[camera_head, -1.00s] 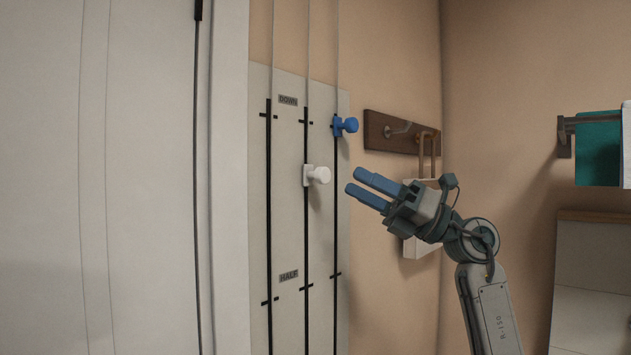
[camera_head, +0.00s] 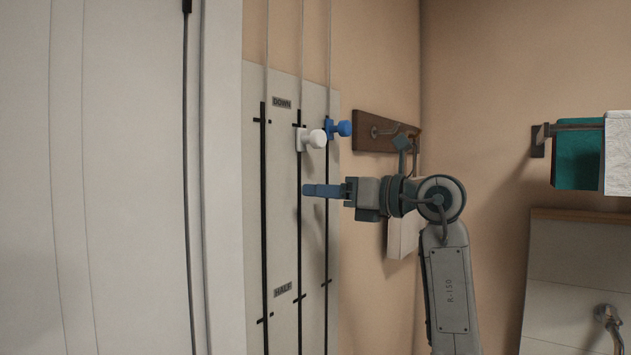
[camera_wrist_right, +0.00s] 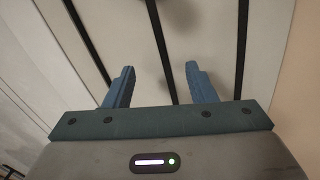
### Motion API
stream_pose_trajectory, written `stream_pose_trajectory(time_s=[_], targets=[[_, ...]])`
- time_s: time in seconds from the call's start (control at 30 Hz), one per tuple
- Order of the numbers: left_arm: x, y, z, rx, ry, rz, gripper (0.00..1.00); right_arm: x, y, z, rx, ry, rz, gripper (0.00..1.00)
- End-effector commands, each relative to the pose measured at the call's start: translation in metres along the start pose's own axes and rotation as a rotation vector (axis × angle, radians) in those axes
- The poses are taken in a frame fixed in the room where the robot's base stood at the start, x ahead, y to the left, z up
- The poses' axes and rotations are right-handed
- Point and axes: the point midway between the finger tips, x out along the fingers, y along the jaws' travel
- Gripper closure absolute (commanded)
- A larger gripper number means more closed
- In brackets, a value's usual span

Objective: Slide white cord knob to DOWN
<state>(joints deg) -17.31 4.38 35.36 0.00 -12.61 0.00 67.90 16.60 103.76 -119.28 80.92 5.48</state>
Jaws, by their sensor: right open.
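The white cord knob (camera_head: 312,138) sits on the middle black slot of the pale panel (camera_head: 283,200). It is close to the upper tick, about level with the blue knob (camera_head: 340,128) on the right slot. The DOWN label (camera_head: 282,102) is above and left of it. My right gripper (camera_head: 308,190) points left at the panel, below the white knob and apart from it. In the right wrist view its two blue fingers (camera_wrist_right: 158,88) are spread, with panel and a black slot behind them and no knob between. My left gripper is not in view.
The HALF label (camera_head: 283,289) is low on the panel. A wooden hook rail (camera_head: 365,130) is on the wall behind my right arm, with a pale item hanging there. A towel bar with a teal towel (camera_head: 578,155) is at the right.

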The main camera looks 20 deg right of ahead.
Motion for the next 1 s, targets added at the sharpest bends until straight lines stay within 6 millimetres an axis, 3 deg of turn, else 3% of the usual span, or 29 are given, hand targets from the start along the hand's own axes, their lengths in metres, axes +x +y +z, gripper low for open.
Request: stream_pose_trajectory(time_s=[0.2, 0.5, 0.77, 1.0], targets=[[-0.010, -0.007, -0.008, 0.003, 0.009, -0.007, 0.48, 0.021, 0.000, 0.001, 0.001, 0.000, 0.001, 0.49], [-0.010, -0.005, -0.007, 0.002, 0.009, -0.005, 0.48, 0.023, 0.000, -0.001, -0.001, 0.000, 0.000, 0.49], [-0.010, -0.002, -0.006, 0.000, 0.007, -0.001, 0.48, 0.023, 0.000, 0.000, -0.001, 0.000, 0.000, 0.98], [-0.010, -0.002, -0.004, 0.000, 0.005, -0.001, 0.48, 0.023, 0.000, 0.000, 0.000, 0.000, 0.000, 1.00]])
